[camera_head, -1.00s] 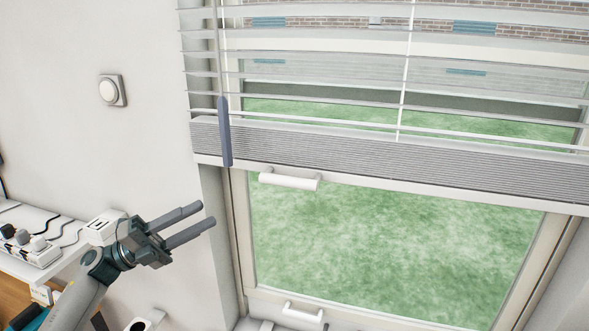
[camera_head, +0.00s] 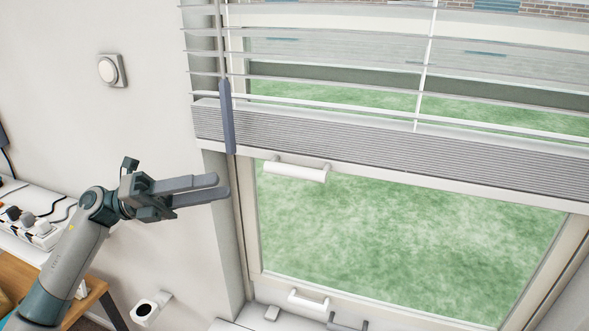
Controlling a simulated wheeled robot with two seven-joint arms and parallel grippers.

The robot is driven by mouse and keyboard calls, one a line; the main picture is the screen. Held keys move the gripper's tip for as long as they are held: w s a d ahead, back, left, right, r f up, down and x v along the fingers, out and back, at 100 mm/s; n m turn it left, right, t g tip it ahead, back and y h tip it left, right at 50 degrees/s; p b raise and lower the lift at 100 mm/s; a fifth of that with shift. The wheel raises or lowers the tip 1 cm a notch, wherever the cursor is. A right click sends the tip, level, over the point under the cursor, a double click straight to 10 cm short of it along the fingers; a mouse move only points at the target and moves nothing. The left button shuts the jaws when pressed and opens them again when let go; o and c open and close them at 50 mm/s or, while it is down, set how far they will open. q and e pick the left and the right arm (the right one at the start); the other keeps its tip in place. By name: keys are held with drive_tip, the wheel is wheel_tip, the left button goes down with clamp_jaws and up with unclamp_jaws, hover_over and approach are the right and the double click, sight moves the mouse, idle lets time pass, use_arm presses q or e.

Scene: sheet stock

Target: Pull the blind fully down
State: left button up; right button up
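The white slatted blind (camera_head: 390,143) hangs across the upper part of the window, its lower slats stacked in a thick grey bundle above the bottom rail. A white bar handle (camera_head: 296,172) sits at the rail's left end. A blue-grey wand grip (camera_head: 227,117) hangs at the blind's left side. My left gripper (camera_head: 222,186) is empty, left of the handle and below the wand grip, touching neither. Its two fingers point right with a narrow gap between them. My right gripper is not in view.
Below the blind the window glass (camera_head: 400,240) is uncovered. A second white handle (camera_head: 308,300) and a grey bracket-like piece (camera_head: 347,323) are low by the sill. A shelf with a power strip (camera_head: 35,228) is at left. A round wall dial (camera_head: 110,70) is above.

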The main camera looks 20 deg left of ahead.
sight(295, 177)
use_arm(q)
drive_tip(key=p+x, duration=0.8)
drive_tip(key=x, duration=0.8)
drive_tip(key=shift+d, duration=0.15)
clamp_jaws()
